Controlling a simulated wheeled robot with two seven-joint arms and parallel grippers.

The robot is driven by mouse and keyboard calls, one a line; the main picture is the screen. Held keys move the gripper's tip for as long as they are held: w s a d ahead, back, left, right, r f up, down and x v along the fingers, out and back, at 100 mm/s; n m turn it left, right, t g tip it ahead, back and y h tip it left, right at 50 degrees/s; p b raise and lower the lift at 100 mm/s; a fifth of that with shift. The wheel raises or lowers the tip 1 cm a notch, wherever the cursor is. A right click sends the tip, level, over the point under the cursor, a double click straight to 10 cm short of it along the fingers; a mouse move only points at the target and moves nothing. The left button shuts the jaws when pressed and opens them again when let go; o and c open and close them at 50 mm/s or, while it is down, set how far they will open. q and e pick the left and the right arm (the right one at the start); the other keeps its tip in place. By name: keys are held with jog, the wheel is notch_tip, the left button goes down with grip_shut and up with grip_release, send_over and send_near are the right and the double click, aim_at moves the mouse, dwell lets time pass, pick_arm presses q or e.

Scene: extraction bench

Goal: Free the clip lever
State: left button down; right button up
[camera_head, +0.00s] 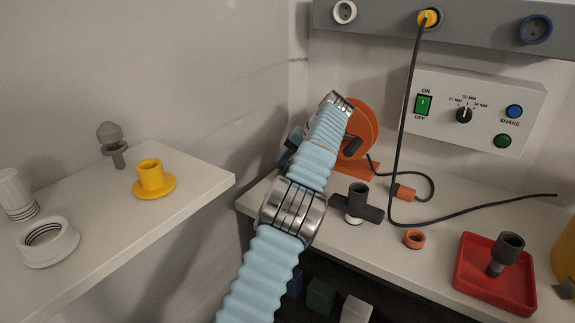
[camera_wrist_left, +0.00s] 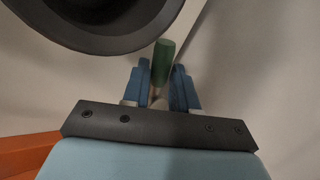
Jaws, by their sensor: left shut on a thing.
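My left gripper (camera_head: 285,157) is mostly hidden behind my own light blue arm in the head view, left of the orange round part (camera_head: 366,127) on its stand. In the left wrist view, the blue fingers of this gripper (camera_wrist_left: 160,80) are closed on a green rounded rod (camera_wrist_left: 163,58), whose end sticks out past the fingertips. It may be the clip lever, but I cannot tell what it joins. A large dark round rim (camera_wrist_left: 95,40) is close beside it at upper left. My right gripper is not in view.
A black cross-shaped part (camera_head: 358,203) stands near the bench's front edge. A red tray (camera_head: 481,290) holds a dark cup-like part. A black cable (camera_head: 404,120) hangs from the yellow plug (camera_head: 428,18). A left shelf (camera_head: 205,183) bears a yellow flanged part (camera_head: 151,180) and white rings.

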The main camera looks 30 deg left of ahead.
pick_arm(q)
jog(key=shift+w+d+n, duration=0.1)
jog(key=shift+d+n, duration=0.05)
jog(key=shift+n, duration=0.25)
jog(key=c, duration=0.9)
grip_release()
